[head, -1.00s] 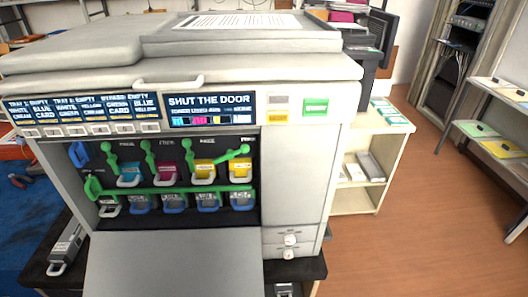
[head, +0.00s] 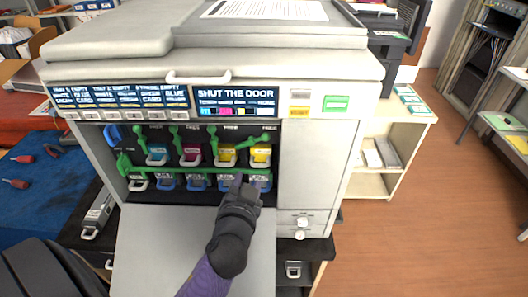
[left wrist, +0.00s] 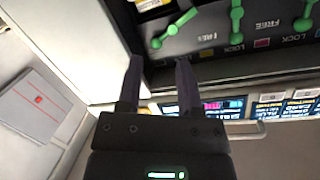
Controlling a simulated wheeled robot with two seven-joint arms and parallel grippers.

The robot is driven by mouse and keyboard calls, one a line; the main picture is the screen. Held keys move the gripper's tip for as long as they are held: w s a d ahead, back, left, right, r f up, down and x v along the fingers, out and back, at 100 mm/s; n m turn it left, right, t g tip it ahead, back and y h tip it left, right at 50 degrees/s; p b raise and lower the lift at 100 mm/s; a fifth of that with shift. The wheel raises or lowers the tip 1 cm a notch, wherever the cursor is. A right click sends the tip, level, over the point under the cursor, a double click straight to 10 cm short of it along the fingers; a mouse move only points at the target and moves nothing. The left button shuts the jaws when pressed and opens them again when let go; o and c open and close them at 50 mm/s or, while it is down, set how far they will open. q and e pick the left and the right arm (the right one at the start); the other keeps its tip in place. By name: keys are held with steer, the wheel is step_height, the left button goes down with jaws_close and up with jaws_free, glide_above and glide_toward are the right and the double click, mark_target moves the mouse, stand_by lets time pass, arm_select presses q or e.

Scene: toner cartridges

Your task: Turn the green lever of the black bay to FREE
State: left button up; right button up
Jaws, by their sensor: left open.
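The printer's open toner bay (head: 150,195) shows a row of green levers above cartridges with cyan, magenta and yellow faces. I cannot read which bay is black. The slanted lever also shows in the left wrist view (left wrist: 175,28), where the bay appears turned over with FREE and LOCK marks. My left gripper (head: 241,182) is open and empty, in front of the lower right of the bay. My right gripper is not seen.
A green bar (head: 190,171) crosses in front of the lower cartridges. The lowered door (head: 150,250) lies under my left arm. The display (head: 236,103) reads SHUT THE DOOR. A shelf (head: 405,145) stands right of the printer.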

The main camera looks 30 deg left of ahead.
mark_target(265, 140)
arm_select(q)
steer(key=w+a, duration=0.1)
steer(key=w, duration=0.2)
steer(key=w+a+r+m+t, duration=0.1)
steer(key=w, duration=0.3)
steer(key=w+a+r+t, duration=0.1)
steer(key=w, duration=0.3)
steer(key=shift+w+m, duration=0.15)
steer(key=shift+m, duration=0.15)
